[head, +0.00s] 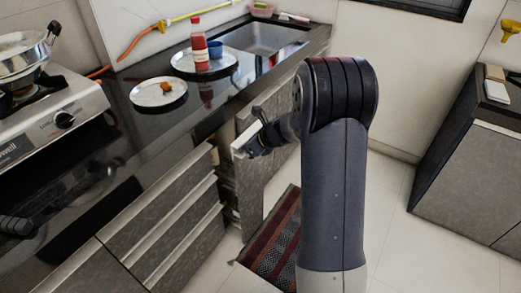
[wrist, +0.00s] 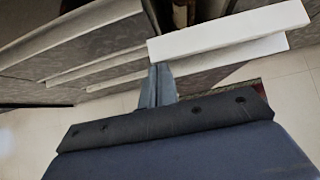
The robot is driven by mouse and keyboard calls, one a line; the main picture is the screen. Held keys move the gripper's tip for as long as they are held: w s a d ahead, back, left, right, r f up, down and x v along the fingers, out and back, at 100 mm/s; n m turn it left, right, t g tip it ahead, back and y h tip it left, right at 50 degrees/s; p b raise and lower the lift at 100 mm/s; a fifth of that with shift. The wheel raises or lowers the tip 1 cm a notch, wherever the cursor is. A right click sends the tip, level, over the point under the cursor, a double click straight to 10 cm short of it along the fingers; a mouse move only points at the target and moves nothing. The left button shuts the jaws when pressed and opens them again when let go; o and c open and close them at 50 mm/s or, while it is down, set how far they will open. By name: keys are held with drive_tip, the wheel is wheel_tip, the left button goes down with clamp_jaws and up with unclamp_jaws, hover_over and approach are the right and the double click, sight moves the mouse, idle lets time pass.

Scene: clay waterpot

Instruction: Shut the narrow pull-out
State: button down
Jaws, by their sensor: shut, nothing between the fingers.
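The narrow pull-out (head: 256,185) stands out from the counter front beside the drawers, with a grey panel and a dark gap at its left. My gripper (head: 246,147) is shut and empty at the pull-out's upper part, in front of my bulky arm. In the wrist view the shut fingers (wrist: 160,72) lie close to the left end of a pale edge on the pull-out (wrist: 228,32). I cannot tell whether they touch it.
Grey drawers (head: 180,215) with pale edges are left of the pull-out. The black counter (head: 135,140) holds a plate (head: 150,94), a red bottle (head: 199,50) and a stove (head: 45,120). A striped rug (head: 280,240) lies on the floor below. Another cabinet (head: 465,165) stands at right.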

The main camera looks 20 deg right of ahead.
drive_tip(key=w+a+p, duration=0.2)
drive_tip(key=w+a, duration=0.3)
drive_tip(key=w, duration=0.1)
drive_tip(key=shift+p, duration=0.4)
drive_tip(key=shift+a, duration=0.1)
